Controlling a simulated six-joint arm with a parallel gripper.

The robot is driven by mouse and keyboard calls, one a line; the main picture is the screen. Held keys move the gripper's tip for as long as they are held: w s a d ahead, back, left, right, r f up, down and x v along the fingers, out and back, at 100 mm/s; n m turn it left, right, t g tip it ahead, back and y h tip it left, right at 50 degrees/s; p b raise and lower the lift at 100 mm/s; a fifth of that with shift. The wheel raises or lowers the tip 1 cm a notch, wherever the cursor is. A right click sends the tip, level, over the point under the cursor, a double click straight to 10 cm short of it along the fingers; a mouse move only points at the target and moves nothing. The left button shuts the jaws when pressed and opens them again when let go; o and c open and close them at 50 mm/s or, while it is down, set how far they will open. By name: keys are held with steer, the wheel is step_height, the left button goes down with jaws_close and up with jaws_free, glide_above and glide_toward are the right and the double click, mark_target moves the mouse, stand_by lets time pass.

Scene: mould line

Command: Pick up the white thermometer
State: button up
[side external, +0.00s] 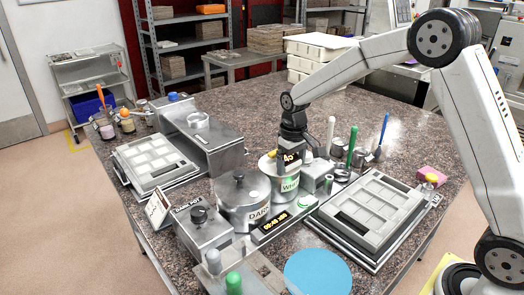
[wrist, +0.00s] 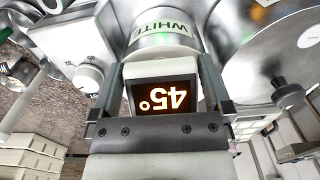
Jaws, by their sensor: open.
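The white thermometer (wrist: 160,70) has a pale body and a dark display reading 45°, upside down in the wrist view. It stands against the metal pot labelled WHITE (wrist: 162,30). In the side view its display (side external: 291,158) shows in front of that pot (side external: 289,186), partly covered by my gripper (side external: 292,163). My gripper, also in the wrist view (wrist: 164,82), is open, with one finger on each side of the thermometer. Whether either finger touches it I cannot tell.
A DARK-labelled pot (side external: 257,214) stands close on the left, with a timer display (side external: 275,225) in front. Grey mould trays (side external: 372,209) lie to the right, near a blue round mat (side external: 318,272). Tall green (side external: 352,145) and blue (side external: 384,128) handles stand right of my gripper.

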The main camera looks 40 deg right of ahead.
steer(key=c, duration=1.1)
steer(key=shift+r, duration=0.1)
steer(key=shift+r, duration=4.95)
steer(key=s+d+f, duration=0.1)
steer(key=s+d, duration=0.1)
steer(key=d, duration=0.1)
steer(key=s+d, duration=0.2)
steer(key=d, duration=0.2)
steer(key=s+d+f, duration=0.1)
steer(key=s+d, duration=0.1)
steer(key=d, duration=0.1)
steer(key=shift+s+d+f, duration=0.2)
steer(key=shift+s+f, duration=0.1)
steer(key=shift+s, duration=0.05)
